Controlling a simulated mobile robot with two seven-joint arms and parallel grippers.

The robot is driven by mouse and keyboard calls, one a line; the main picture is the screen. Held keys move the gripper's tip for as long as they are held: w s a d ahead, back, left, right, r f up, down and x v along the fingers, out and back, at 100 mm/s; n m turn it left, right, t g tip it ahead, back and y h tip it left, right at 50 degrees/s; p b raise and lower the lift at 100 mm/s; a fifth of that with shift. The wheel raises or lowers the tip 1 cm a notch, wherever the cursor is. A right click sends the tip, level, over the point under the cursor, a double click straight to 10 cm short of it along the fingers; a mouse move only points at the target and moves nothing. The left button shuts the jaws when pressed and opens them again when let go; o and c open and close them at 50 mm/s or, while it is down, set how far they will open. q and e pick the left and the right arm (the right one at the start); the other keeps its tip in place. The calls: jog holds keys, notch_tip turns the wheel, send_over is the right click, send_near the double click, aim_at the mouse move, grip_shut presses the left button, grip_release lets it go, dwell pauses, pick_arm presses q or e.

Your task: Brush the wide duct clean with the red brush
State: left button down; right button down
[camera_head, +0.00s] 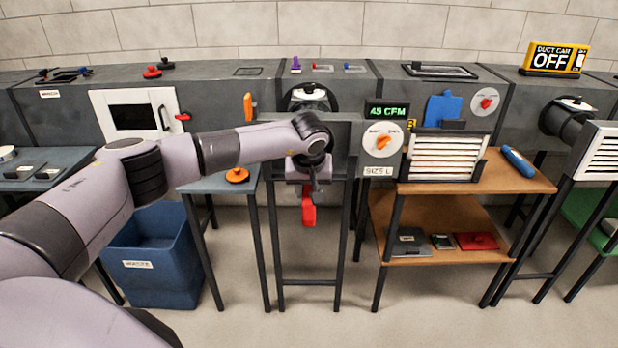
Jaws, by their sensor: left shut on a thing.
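My left gripper (314,185) is in the middle of the view, at the end of my arm that comes in from the left. It points down and is shut on a red thing (308,206), probably the red brush. The red part hangs below the fingers; bristles cannot be made out. The gripper is in front of a grey duct stand (345,145) marked SIZE L (378,171) on a sign. A dark round collar (309,97) shows behind my wrist, which hides part of the stand. My right gripper is not in view.
A wooden shelf table (510,178) with a white louvred filter (446,157) stands right of the stand. A blue bin (152,262) is on the floor at left, beside a small table with an orange knob (237,175). Another duct end (567,120) is at far right.

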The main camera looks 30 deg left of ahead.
aim_at(308, 209)
pick_arm(q)
jog(key=shift+s+d+r, duration=0.15)
jog(key=shift+s+d, duration=0.1)
jog(key=shift+s, duration=0.2)
jog(key=s+d+p, duration=0.1)
jog(key=s, duration=0.1)
jog(key=s+d+p, duration=0.2)
jog(key=s, duration=0.1)
jog(key=shift+s+d, duration=0.3)
jog(key=shift+s, duration=0.05)
jog(key=s+d, duration=0.1)
jog(key=s+p, duration=0.1)
jog(key=shift+s+d, duration=0.35)
jog(key=shift+d, duration=0.05)
jog(key=shift+s+d+p, duration=0.2)
jog(key=shift+s+d, duration=0.2)
jog(key=shift+s, duration=0.2)
jog(key=shift+s+d+p, duration=0.15)
jog(key=shift+s+d, duration=0.2)
jog(key=shift+s, duration=0.25)
